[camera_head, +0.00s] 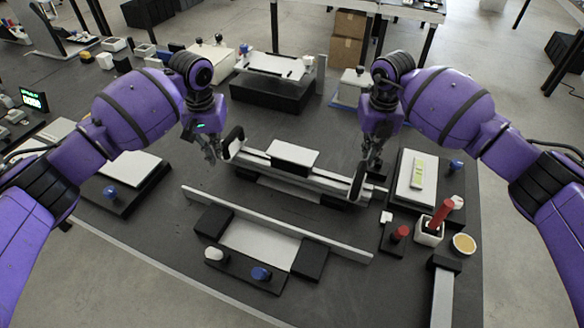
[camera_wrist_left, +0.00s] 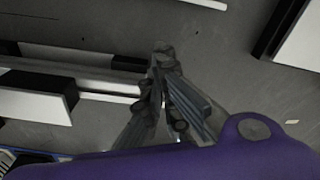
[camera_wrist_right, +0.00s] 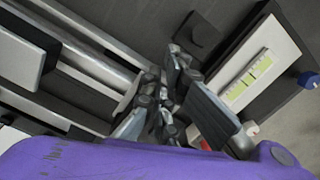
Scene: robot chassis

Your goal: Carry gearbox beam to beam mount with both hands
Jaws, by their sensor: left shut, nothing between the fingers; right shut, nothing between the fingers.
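The gearbox beam (camera_head: 325,183) is a long grey bar with a white-topped block at its middle and an upright black handle near each end. It lies level on dark supports at the table's middle. My left gripper (camera_head: 214,155) is shut and empty, just left of the left handle (camera_head: 233,142). My right gripper (camera_head: 368,167) is shut and empty, close beside the right handle (camera_head: 358,181); whether they touch is unclear. The wrist views show the left fingers (camera_wrist_left: 163,52) and right fingers (camera_wrist_right: 165,65) near the beam's ends. I cannot tell which fixture is the beam mount.
In front lies a long grey rail (camera_head: 340,247) with black blocks and a white plate. At right are a tray (camera_head: 402,184), a white cup with a red tool (camera_head: 428,232) and a round dish (camera_head: 464,243). A black stand with a white top (camera_head: 270,92) is behind.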

